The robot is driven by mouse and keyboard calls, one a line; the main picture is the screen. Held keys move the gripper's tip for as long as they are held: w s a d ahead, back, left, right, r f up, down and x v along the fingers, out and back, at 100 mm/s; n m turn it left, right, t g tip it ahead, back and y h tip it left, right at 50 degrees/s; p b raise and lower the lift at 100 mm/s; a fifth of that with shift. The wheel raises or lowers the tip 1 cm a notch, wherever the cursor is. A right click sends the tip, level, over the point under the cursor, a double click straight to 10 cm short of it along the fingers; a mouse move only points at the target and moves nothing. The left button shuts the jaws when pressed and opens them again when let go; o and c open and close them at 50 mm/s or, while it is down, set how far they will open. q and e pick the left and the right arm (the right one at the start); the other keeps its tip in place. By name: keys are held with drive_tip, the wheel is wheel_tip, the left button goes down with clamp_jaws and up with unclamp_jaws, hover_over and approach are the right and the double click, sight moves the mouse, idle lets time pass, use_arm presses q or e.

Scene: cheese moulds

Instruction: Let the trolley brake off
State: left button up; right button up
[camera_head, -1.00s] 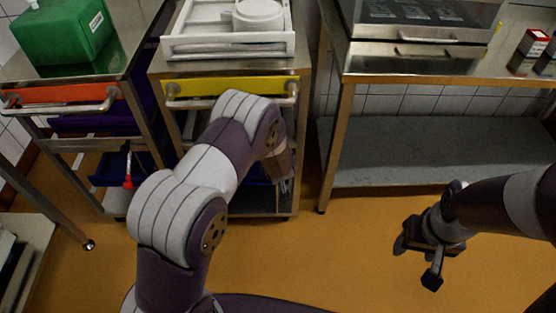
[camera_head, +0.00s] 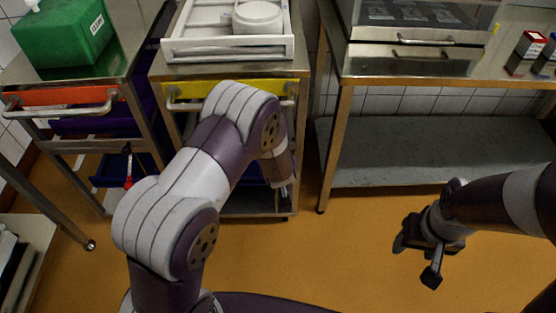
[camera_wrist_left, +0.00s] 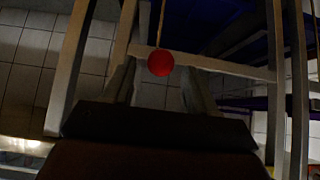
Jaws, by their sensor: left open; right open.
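A red ball knob (camera_wrist_left: 160,63) on a thin rod shows in the left wrist view, in line with the gap between the open fingers of my left gripper (camera_wrist_left: 160,80). Whether the fingers touch it cannot be told. In the head view my left arm covers part of the middle trolley with a yellow band (camera_head: 210,89), and the left fingers are hidden. The left trolley has an orange band (camera_head: 62,95); a red-tipped lever (camera_head: 128,183) shows low on it. My right gripper (camera_head: 418,262) is open and empty above the floor at the right.
A steel table (camera_head: 345,120) with a lower shelf (camera_head: 430,150) stands at the right. A white tray (camera_head: 230,48) sits on the middle trolley and a green box (camera_head: 65,38) on the left one. The orange floor (camera_head: 330,250) in front is clear.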

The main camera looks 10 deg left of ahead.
use_arm(q)
drive_tip(key=p+v, duration=0.1)
drive_tip(key=v, duration=0.6)
drive_tip(key=shift+s+r, duration=0.2)
drive_tip(key=s+d+r+m+g+h, duration=0.1)
drive_tip(key=s+m+g+h, duration=0.15)
drive_tip(key=s, duration=0.45)
drive_tip(key=s+d+r+m+g+h, duration=0.1)
drive_tip(key=s+g, duration=0.3)
drive_tip(key=s, duration=0.2)
drive_tip(key=s+a+r+g, duration=0.1)
drive_tip(key=s+a+r, duration=0.4)
drive_tip(key=s+r, duration=0.15)
wheel_tip(320, 180, up, 16)
drive_tip(key=w+a+y+p, duration=0.1)
drive_tip(key=p, duration=1.4)
drive_tip(key=shift+a+t, duration=0.2)
drive_tip(key=shift+t, duration=0.15)
